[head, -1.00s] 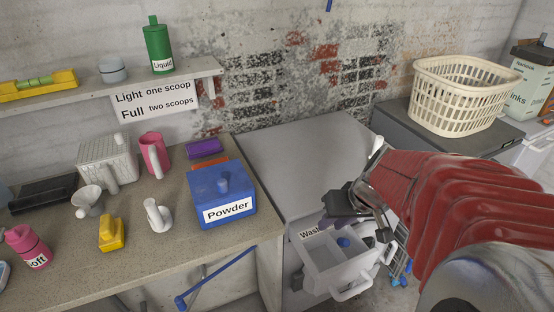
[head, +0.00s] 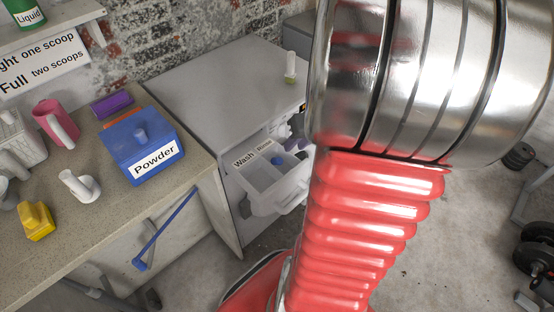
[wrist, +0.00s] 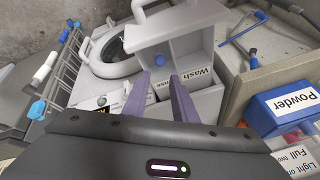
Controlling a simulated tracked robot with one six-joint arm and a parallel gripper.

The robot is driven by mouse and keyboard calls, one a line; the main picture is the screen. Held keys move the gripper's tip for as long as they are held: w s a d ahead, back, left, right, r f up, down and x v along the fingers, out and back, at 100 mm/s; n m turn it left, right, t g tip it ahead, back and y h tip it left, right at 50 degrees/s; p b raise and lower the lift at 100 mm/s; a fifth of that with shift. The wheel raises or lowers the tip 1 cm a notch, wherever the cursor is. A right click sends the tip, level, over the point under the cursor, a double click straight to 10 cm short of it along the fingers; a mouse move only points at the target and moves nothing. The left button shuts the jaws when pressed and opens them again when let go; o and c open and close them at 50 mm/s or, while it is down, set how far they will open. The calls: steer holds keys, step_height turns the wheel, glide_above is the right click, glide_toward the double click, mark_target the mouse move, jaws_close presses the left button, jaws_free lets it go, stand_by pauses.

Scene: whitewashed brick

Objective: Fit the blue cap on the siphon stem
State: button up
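The pulled-out drawer (head: 283,199) has compartments labelled Wash and Rinse. A small round blue piece, which looks like the blue cap (head: 277,160), sits in its right-hand part. The drawer (wrist: 150,38) and blue cap (wrist: 168,56) also show in the wrist view, beyond my fingertips. I cannot tell whether the cap is seated on a stem; no siphon stem shows clearly. My gripper (wrist: 158,80) has two purple fingers, apart with nothing visible between them, over or near the labelled compartments. In the head view my gripper is mostly hidden behind my arm.
The grey machine top (head: 215,85) holds a small white cylinder (head: 291,65) with a greenish base. The counter at left carries a blue Powder box (head: 142,160), white scoop (head: 82,185) and yellow object (head: 36,222). A wire rack (wrist: 62,75) stands left in the wrist view.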

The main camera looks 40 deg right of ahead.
glide_above(280, 160)
steer(key=s, duration=0.3)
step_height(280, 160, down, 7)
steer(key=shift+w+d+f, duration=0.1)
steer(key=shift+f, duration=0.05)
steer(key=shift+x, duration=2.55)
steer(key=shift+c, duration=0.5)
jaws_close()
